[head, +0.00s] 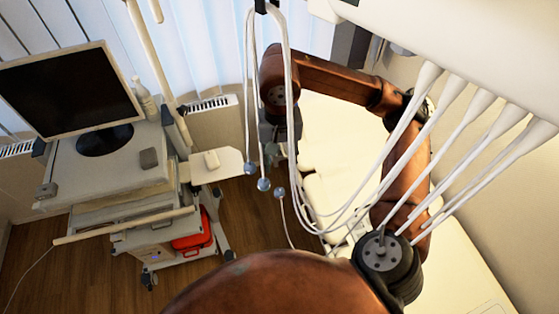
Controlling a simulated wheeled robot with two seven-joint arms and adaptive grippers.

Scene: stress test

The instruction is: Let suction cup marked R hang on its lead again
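Several white leads (248,75) hang from a dark holder (261,5) at the top middle. Three small bluish suction cups hang low on leads: one on the left (251,168), one in the middle (264,184) and one on the right (280,193). No letter can be read on them, so I cannot tell which is R. My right gripper (286,150) points down just right of the leads, above and close to the cups. Its fingers are small and partly hidden by leads, so its opening is unclear. My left gripper is not in view.
White cable plugs (478,105) fan out at the upper right, their cables crossing in front of my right arm. A pale bed (335,135) lies behind the arm. A cart with a monitor (72,92) and a red case (192,235) stands left. Wooden floor (240,230) shows between.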

